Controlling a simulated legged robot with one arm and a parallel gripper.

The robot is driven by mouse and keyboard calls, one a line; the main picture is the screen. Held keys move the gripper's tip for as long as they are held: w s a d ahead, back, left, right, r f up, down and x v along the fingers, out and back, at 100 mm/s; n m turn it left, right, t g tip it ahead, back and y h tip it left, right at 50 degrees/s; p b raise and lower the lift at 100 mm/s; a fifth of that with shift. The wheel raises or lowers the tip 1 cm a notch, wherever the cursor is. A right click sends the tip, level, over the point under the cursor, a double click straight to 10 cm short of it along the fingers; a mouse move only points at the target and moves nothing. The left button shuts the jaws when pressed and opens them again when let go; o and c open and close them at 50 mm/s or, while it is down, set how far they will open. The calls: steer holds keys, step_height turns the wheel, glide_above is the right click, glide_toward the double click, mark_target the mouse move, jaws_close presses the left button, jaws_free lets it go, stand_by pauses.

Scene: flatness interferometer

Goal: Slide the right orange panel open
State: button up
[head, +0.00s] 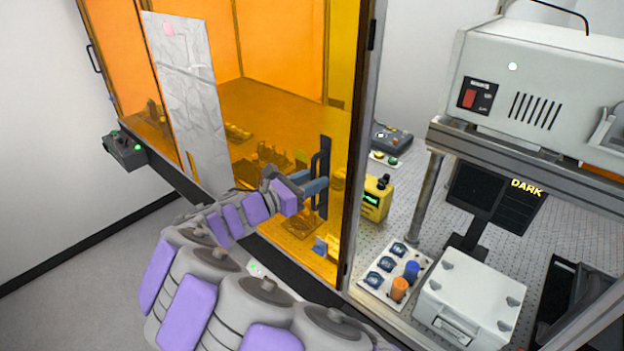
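The right orange panel (285,105) is a see-through amber sheet with a dark frame on the front of the enclosure. A dark upright handle (325,160) is fixed near its right edge. My gripper (318,187) is at the lower half of this handle, with its blue-grey fingers at or touching it. Whether the fingers are closed around the bar cannot be made out. My purple-padded arm reaches up from the bottom of the picture and hides part of the lower frame.
A pale crinkled sheet (190,95) stands at the panel's left. A grey post (368,120) stands just right of the panel. Beyond it are a perforated bench (475,215), a white box (470,300), a knob plate, and a shelf carrying a grey instrument (540,80). The floor at left is clear.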

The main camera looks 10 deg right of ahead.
steer(key=shift+d, duration=0.15)
jaws_close()
stand_by(0.5)
